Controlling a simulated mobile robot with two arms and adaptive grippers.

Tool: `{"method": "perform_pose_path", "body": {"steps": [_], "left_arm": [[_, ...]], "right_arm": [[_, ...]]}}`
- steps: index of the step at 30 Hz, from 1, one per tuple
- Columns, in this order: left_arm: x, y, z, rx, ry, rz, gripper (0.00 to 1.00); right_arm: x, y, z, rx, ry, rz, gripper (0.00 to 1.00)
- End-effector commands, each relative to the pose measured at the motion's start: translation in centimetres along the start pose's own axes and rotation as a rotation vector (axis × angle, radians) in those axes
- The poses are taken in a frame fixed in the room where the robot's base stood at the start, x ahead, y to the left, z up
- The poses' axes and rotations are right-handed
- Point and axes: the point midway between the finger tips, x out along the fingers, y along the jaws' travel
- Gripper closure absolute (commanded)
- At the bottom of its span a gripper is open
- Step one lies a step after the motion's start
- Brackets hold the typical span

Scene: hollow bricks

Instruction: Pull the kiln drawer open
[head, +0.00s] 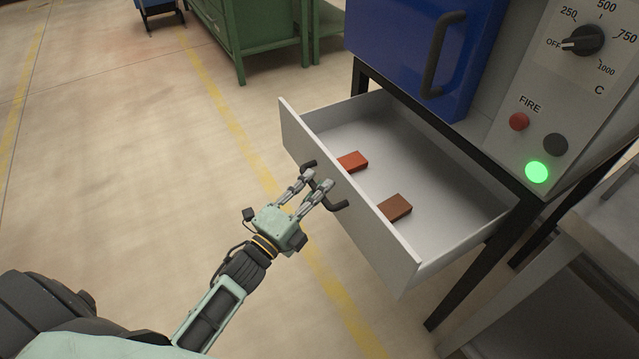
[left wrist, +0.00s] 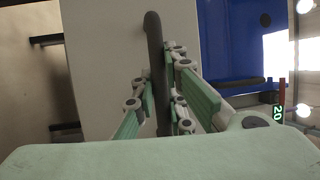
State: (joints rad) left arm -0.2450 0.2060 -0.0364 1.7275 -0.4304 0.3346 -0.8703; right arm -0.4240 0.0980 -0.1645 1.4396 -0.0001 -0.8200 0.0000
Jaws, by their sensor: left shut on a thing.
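The kiln drawer (head: 345,205) is light grey and stands pulled out below the blue kiln door (head: 415,50). Two bricks lie inside on its floor: an orange-red one (head: 352,162) and a brown one (head: 395,208). My left gripper (head: 318,182) is shut on the drawer's dark bar handle (head: 340,205) at the front panel. In the left wrist view the handle (left wrist: 154,50) runs between the two fingers. The front panel (left wrist: 110,60) fills the area behind it. My right gripper is not in view.
The kiln's control panel (head: 575,90) has a dial, red and dark buttons and a lit green lamp (head: 537,172). Black legs (head: 465,275) hold up the kiln. A grey table (head: 600,230) stands at the right. A green bench (head: 250,30) is at the back. The floor at left is clear.

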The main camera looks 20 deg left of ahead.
Motion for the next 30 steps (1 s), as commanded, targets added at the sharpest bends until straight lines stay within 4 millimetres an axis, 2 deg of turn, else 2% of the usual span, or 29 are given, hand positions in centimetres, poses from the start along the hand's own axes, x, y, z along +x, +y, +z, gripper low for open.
{"method": "perform_pose_path", "body": {"steps": [11, 12, 18, 27, 30], "left_arm": [[-0.18, 0.22, -0.04, -0.007, 0.000, 0.005, 1.00], [-0.18, 0.22, -0.04, -0.007, 0.000, 0.005, 0.88], [-0.15, 0.15, -0.03, -0.004, 0.000, 0.003, 0.70], [-0.16, 0.04, 0.01, -0.001, 0.000, 0.001, 0.69], [-0.76, 0.14, 0.02, -0.001, -0.001, 0.003, 0.69]], "right_arm": [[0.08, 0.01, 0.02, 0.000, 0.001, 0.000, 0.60], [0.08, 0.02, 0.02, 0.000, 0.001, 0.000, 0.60], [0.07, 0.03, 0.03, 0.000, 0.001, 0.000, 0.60], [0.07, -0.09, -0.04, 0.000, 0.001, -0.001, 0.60], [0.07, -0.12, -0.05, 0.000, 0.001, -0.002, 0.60]]}}
